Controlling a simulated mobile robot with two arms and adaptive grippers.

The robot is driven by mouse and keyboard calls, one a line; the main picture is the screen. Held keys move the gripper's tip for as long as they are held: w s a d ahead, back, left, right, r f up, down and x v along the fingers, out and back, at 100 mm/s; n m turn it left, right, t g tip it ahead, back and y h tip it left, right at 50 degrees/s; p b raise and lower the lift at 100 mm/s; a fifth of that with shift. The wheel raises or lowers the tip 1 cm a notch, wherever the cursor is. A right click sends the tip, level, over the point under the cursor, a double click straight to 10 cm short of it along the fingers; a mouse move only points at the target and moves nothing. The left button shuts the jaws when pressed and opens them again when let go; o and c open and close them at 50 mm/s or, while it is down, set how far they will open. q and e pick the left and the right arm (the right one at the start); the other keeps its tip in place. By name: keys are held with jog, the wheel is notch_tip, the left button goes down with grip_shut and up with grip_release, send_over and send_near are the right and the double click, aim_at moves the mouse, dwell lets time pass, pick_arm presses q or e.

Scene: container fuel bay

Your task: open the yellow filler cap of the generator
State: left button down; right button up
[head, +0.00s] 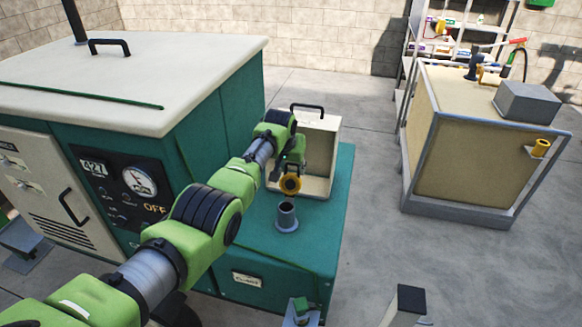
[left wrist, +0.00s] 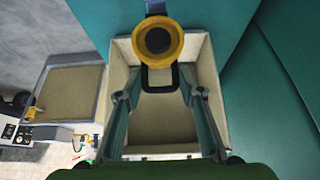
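The yellow filler cap (head: 290,184) stands tilted up, its dark-centred round face towards me. It is clear of the grey filler neck (head: 286,217), whose mouth shows open on the teal deck of the generator (head: 150,80). My left gripper (head: 287,172) is at the cap, just above and behind it. In the left wrist view, the cap (left wrist: 157,40) lies just beyond the fingertips. The two fingers stand apart with a black loop between their tips. I cannot tell whether they grip the cap or its loop.
A cream open-fronted box (head: 318,150) with a black handle stands behind the cap, close to my left gripper. A tan tank (head: 465,140) in a grey frame stands at right, with shelves (head: 465,35) behind. Floor between generator and tank is clear.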

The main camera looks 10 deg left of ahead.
pick_arm(q)
jog(key=c, duration=1.6)
grip_release()
jog(key=shift+w+d+r, duration=0.2)
jog(key=shift+w+r, duration=0.3)
jog(key=shift+r, duration=0.05)
jog(key=shift+c, duration=0.2)
jog(key=shift+w+d+f, duration=0.1)
jog(key=shift+w+f, duration=0.1)
jog(key=shift+f, duration=0.3)
jog(key=shift+s+a+r, duration=0.1)
jog(key=shift+s+a, duration=0.1)
jog(key=shift+s, duration=0.1)
jog(key=shift+s+r, duration=0.15)
jog(key=shift+r, duration=0.25)
jog(key=v, duration=1.1)
jog(key=shift+d, duration=0.1)
